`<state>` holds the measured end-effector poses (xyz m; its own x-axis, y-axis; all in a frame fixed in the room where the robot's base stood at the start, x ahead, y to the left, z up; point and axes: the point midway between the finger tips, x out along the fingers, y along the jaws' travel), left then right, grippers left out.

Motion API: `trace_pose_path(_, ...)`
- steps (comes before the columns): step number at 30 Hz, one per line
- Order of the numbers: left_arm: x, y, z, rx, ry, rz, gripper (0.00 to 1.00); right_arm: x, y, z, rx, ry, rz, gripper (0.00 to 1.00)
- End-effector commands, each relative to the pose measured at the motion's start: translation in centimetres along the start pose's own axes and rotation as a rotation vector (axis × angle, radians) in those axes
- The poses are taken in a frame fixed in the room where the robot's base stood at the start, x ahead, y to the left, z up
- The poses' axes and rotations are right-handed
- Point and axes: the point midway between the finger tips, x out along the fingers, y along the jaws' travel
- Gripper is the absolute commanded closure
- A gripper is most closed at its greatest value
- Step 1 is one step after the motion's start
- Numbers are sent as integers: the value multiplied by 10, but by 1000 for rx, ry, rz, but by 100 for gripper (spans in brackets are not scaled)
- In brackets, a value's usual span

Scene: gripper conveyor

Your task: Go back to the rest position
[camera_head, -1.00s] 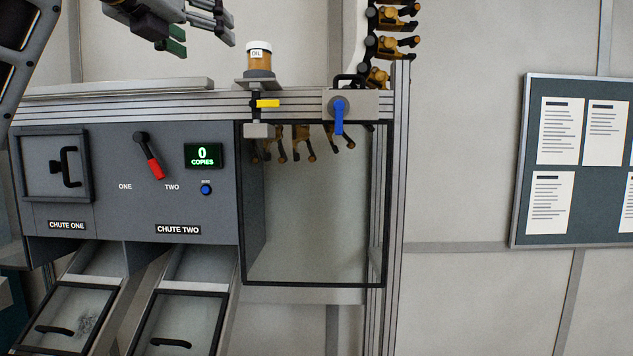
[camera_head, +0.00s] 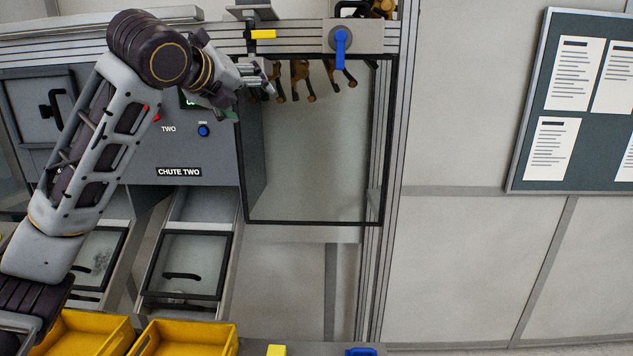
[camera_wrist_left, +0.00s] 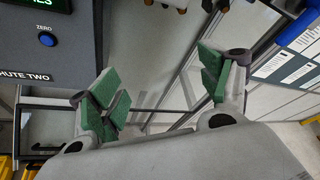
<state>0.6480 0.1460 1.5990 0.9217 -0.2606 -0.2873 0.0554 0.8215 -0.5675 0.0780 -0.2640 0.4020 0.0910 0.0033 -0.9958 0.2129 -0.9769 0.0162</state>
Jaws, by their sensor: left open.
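My left gripper (camera_head: 258,82) shows in the head view, its arm coming in from the left and reaching up in front of the machine. Its fingers point right, near the top left corner of the glass-fronted case (camera_head: 310,160). In the left wrist view its green-padded fingers (camera_wrist_left: 163,90) are spread apart with nothing between them. My arm hides the lever and most of the copies display. My right gripper is in neither view.
Behind the glass hang several brown grippers (camera_head: 300,80). A blue-handled valve (camera_head: 341,48) and a yellow-handled valve (camera_head: 263,34) sit above. Chute two's door (camera_head: 185,270) is below, with yellow bins (camera_head: 185,340) at the bottom. The pinboard (camera_head: 590,110) is right; open wall lies between.

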Motion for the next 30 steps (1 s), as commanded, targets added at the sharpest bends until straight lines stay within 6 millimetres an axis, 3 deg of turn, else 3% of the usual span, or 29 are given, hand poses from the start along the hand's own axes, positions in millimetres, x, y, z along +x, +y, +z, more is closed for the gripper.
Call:
trace_pose_path(15,57,58,-99,-324,107,69,22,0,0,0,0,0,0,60)
trace_pose_path(30,86,116,-192,-655,175,168,22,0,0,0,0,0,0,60)
